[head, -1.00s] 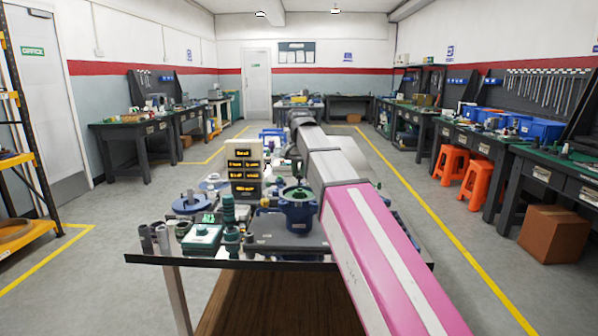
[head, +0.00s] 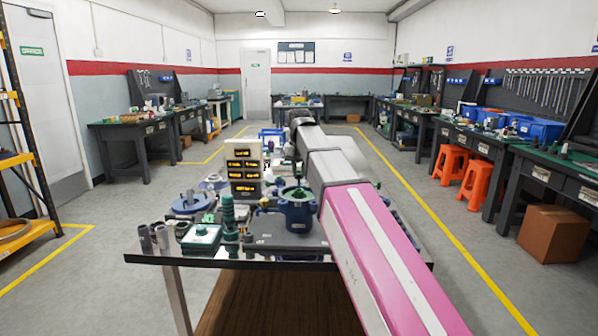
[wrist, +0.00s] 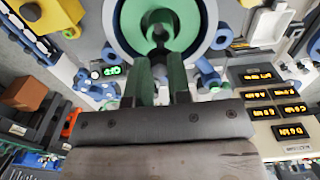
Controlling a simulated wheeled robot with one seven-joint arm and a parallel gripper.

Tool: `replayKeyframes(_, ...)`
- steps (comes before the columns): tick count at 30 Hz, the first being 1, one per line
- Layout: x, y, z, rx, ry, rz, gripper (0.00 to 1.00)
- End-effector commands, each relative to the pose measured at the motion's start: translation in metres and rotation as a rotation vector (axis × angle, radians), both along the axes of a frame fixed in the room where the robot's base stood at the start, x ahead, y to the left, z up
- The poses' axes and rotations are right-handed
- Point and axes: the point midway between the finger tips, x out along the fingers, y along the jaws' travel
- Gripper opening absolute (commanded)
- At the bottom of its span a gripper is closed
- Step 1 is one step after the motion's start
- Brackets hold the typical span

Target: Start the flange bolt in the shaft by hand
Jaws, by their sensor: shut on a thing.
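My gripper (wrist: 160,68) shows in the wrist view as two dark green fingers, shut on a small dark piece at their tips. I take this piece to be the flange bolt; it is mostly hidden and hard to make out. Just past the fingertips is a green round part with a dark centre, inside a wide blue ring (wrist: 119,38). I cannot tell which part is the shaft, or whether the bolt touches it. In the head view my pink and grey arm hides the gripper.
A meter box with lit orange displays (head: 244,168) stands on the bench (head: 290,264), left of my arm; it also shows in the wrist view (wrist: 277,108). A blue housing with a green top (head: 298,212) and several small parts crowd the bench front. Open floor lies both sides.

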Motion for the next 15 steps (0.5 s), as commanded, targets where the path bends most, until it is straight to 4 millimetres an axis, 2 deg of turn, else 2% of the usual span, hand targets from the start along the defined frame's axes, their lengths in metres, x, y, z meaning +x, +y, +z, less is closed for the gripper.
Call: replayKeyframes(15, 0.0, 0.0, -0.015, 0.0, 0.001, -0.001, 0.0)
